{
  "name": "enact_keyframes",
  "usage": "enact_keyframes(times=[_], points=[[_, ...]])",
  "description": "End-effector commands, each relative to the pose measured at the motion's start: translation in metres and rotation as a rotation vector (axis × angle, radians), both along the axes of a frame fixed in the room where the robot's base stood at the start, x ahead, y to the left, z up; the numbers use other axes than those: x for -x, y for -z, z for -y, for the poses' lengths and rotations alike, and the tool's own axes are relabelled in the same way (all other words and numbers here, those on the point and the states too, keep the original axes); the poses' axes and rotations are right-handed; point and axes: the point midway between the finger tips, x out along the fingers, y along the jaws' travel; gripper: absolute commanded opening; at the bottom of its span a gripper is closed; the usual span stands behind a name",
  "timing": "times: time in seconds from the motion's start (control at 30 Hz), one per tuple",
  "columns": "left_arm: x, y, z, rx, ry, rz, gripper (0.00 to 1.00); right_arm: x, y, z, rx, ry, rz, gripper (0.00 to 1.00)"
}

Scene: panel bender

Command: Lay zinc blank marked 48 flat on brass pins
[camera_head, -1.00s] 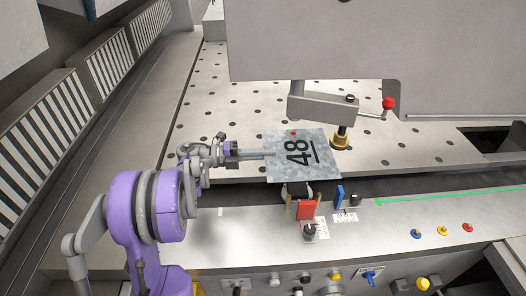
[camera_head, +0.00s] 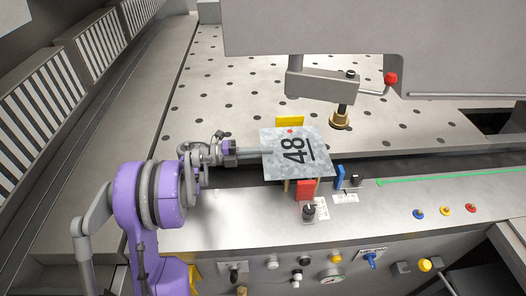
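The zinc blank (camera_head: 296,153) is a mottled grey square plate with a black underlined 48 and a red dot. My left gripper (camera_head: 262,153) comes in from the left and is shut on the blank's left edge. The blank looks roughly level over the gap at the front edge of the perforated table. Thin brass pins (camera_head: 286,186) show just below its near edge, beside a red block (camera_head: 306,190). Whether the blank touches the pins cannot be told. My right gripper is not in view.
A yellow block (camera_head: 290,122) stands just behind the blank. A clamp arm (camera_head: 322,88) with a brass foot (camera_head: 340,119) and red knob is at the back right. A blue tab (camera_head: 340,176) and black knob (camera_head: 308,211) are close in front. The perforated table (camera_head: 225,90) is mostly clear.

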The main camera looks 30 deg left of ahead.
Motion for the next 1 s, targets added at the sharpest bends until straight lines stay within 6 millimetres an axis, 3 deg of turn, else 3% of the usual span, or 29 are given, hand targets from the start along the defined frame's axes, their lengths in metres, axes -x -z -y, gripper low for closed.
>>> enact_keyframes(times=[0.7,0.9,1.0], points=[[0.0003,0.0080,0.0000,0.001,0.000,0.000,0.00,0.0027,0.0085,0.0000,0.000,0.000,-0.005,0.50],[0.0001,0.0075,0.0000,0.000,0.000,0.000,0.36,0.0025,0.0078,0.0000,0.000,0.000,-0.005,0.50],[0.0002,0.0075,0.0001,0.000,0.000,0.000,0.39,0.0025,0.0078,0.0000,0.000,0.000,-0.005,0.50]])
